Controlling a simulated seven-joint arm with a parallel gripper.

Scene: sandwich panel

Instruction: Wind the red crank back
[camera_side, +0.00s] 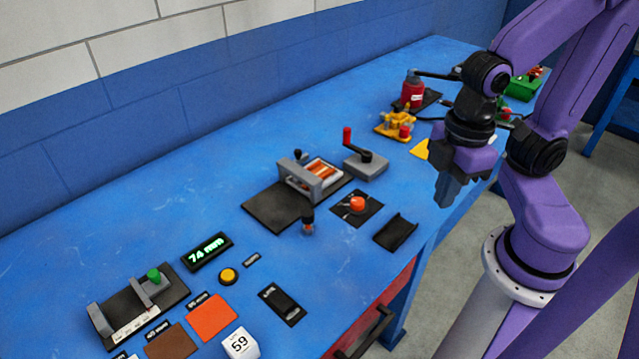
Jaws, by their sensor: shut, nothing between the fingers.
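The red crank has an upright red handle (347,137) on a dark arm, mounted on a grey box (368,168) in the middle of the table. The handle stands at the box's far left side, toward the wall. My gripper (446,198) points down over the table's front edge, to the right of the crank and apart from it. Its fingers are shut with nothing between them.
Left of the crank is a grey frame (301,180) on a dark plate. A red knob (357,203) and a black tray (396,231) lie in front. A yellow fixture (397,124) and a red bottle (412,90) stand behind to the right. A display (207,251) reads 74 mm.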

